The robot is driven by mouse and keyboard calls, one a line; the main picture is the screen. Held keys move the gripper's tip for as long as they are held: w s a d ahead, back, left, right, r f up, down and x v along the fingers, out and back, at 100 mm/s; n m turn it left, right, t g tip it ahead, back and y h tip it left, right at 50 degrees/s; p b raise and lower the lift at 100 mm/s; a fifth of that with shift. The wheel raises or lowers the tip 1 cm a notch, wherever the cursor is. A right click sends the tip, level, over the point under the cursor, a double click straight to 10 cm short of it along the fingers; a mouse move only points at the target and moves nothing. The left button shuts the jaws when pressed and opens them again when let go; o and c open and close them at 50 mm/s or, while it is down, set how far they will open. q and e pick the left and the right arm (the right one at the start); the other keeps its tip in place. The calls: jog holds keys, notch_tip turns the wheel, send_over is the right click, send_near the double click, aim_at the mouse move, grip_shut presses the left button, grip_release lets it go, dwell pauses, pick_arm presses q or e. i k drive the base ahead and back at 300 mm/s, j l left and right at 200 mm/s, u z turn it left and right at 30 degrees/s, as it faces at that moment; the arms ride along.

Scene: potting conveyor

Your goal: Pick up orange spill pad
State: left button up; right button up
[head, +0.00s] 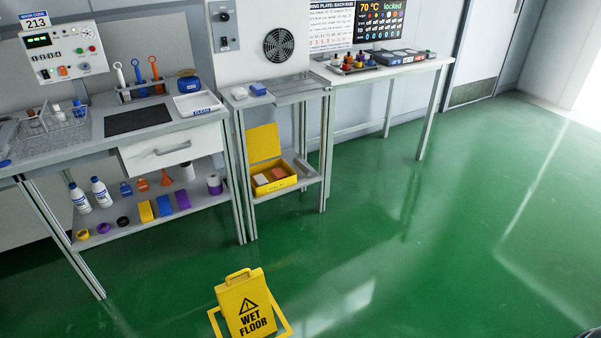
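An open yellow box (275,186) stands on the lower shelf of the narrow middle stand, its lid (263,143) raised at the back. Neither of my grippers shows in the head view.
A yellow wet floor sign (245,304) stands on the green floor in front. The left bench (160,135) carries tools above and bottles (101,192) and coloured blocks below. A white table (385,69) stands at the right. The floor at right is clear.

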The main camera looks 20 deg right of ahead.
aim_at(277, 174)
jog(key=i+l+z, duration=0.2)
jog(key=z, duration=0.2)
jog(key=i+l+z, duration=0.2)
jog(key=z, duration=0.2)
jog(key=i+l+z, duration=0.1)
jog(key=i+z, duration=0.2)
jog(key=z, duration=0.15)
jog(key=i+l+z, duration=0.1)
jog(key=i+z, duration=0.4)
jog(key=i+l+u, duration=0.1)
jog(key=i+u, duration=0.2)
jog(key=i, duration=0.25)
jog(key=i+u, duration=0.2)
jog(key=u, duration=0.15)
jog(key=i+u, duration=0.45)
jog(key=u, duration=0.25)
jog(key=i+u, duration=0.6)
jog(key=u, duration=0.2)
jog(key=i+l+u, duration=0.25)
jog(key=u, duration=0.15)
